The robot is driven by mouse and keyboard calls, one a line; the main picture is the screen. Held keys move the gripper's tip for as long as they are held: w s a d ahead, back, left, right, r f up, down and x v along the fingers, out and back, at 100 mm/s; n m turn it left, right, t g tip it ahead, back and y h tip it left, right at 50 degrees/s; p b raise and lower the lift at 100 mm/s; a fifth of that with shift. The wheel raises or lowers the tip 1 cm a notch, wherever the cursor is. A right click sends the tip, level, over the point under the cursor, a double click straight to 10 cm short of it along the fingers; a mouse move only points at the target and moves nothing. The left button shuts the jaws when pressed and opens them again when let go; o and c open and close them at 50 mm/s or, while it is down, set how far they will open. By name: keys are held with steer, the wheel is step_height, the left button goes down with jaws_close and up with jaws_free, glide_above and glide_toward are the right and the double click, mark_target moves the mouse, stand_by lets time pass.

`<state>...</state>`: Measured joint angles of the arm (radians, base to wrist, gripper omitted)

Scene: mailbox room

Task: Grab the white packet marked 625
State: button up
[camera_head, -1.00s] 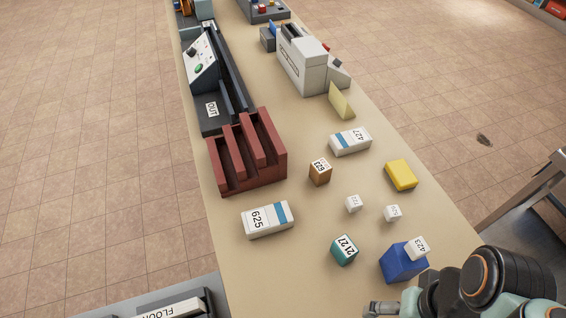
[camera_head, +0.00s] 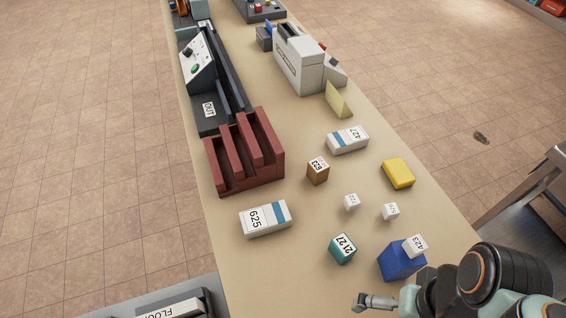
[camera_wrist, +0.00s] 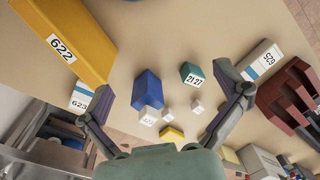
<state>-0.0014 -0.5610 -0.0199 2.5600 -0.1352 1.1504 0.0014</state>
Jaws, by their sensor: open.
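The white packet marked 625 (camera_head: 266,218), with a blue band, lies flat on the table in front of the red slotted rack (camera_head: 222,181). In the wrist view the packet (camera_wrist: 262,60) is at the upper right, beyond my right-hand finger and next to the rack. My gripper (camera_head: 362,300) is at the lower edge of the head view, right of the packet and well apart from it. In the wrist view my gripper (camera_wrist: 163,78) has its two fingers spread wide with nothing held between them.
A brown block (camera_head: 318,171), a white packet marked 427 (camera_head: 347,139) and a yellow block (camera_head: 398,172) lie farther back.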

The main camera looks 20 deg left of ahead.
steer(key=w+a+r+m+t, duration=0.3)
steer(key=w+r+m, duration=0.2)
steer(key=w+m, duration=0.45)
steer(key=w+a+m+y, duration=0.1)
steer(key=w+a, duration=0.3)
steer(key=w, duration=0.3)
steer(key=g+y, duration=0.2)
steer(key=g, duration=0.2)
glide_above(266, 216)
steer(key=w+d, duration=0.4)
steer(key=w, duration=0.2)
step_height(266, 216, down, 16)
steer(key=s+a+f, duration=0.1)
steer(key=f, duration=0.1)
steer(key=s+f+g, duration=0.1)
steer(key=s+f, duration=0.1)
steer(key=f, duration=0.1)
steer(key=s+a+f+g, duration=0.1)
steer(key=f, duration=0.1)
steer(key=shift+s+a+f, duration=0.2)
steer(key=shift+s+a, duration=0.15)
steer(key=shift+s, duration=0.05)
steer(key=shift+x, duration=2.8)
steer(key=shift+d, duration=0.15)
steer(key=c, duration=1.3)
